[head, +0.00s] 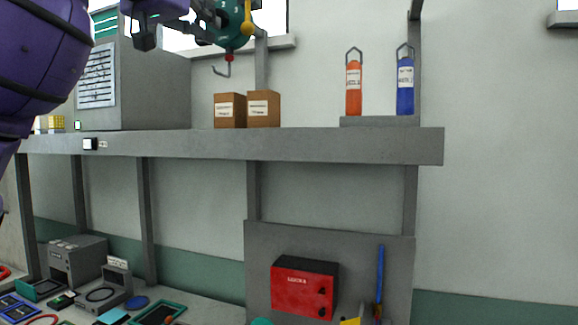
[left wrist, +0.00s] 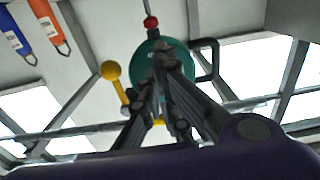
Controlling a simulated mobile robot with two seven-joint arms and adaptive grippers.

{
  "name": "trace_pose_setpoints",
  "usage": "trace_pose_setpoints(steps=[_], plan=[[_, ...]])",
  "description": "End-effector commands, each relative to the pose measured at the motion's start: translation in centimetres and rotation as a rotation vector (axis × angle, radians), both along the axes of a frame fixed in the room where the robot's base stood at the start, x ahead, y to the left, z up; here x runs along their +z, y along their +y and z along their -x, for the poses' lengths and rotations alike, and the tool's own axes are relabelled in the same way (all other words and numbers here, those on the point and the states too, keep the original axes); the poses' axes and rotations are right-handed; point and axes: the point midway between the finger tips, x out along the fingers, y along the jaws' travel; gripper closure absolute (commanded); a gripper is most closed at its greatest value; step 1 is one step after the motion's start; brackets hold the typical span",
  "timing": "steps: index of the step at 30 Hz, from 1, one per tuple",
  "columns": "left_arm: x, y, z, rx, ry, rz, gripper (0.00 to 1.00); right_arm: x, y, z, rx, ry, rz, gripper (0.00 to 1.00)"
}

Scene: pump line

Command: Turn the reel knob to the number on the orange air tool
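The teal round reel (head: 232,24) hangs at the top of the head view, with a yellow ball-ended part (head: 247,22), a red ball (head: 229,58) and a hook below. My left gripper (head: 211,32) is beside the reel. In the left wrist view its fingers (left wrist: 167,58) converge in front of the teal reel (left wrist: 150,62). They cover the middle of its face, so the knob and its numbers are hidden and any grip is unclear. The orange air tool (head: 353,88) stands upright on the upper shelf; its label is too small to read. My right gripper is out of view.
A blue tool (head: 405,86) stands right of the orange one. Two brown boxes (head: 247,109) and a grey cabinet (head: 150,85) share the shelf (head: 300,143). A red box (head: 304,288) is mounted below. The cluttered bench is lower left.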

Motion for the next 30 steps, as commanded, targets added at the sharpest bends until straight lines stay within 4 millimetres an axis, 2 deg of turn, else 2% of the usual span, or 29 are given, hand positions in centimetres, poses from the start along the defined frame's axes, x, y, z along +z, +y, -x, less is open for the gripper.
trace_pose_setpoints(steps=[1, 16, 24, 30], plan=[[-0.5, 0.4, -0.6, 0.008, 0.010, 0.002, 1.00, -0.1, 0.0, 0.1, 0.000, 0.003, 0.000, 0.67], [-0.5, 0.5, -0.7, 0.007, 0.010, 0.001, 1.00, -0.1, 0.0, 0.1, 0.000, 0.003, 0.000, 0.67], [-1.3, 0.7, -0.8, 0.007, 0.012, 0.000, 1.00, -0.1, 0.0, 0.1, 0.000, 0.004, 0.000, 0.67], [-1.2, 1.2, 0.8, 0.005, 0.009, -0.001, 1.00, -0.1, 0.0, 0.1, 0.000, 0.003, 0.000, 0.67]])
